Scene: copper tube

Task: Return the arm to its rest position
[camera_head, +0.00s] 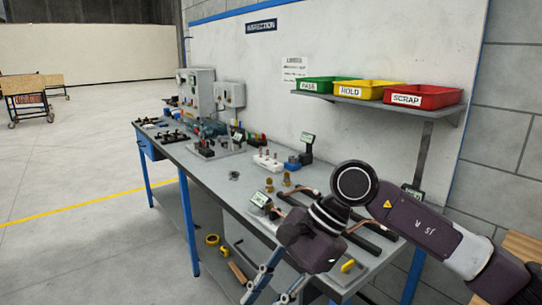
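My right arm (425,232) comes in from the right and bends over the near end of the grey workbench (215,172). My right gripper (266,291) hangs at the bottom of the picture, in front of the bench's front edge. Its two fingers point down and stand apart, with nothing seen between them. A copper-coloured tube (357,225) lies on the bench by dark bars (375,243), partly hidden behind my arm. My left gripper is not in view.
Green (319,84), yellow (357,90) and red (420,97) bins sit on a wall shelf. Small fixtures and meters stand along the bench.

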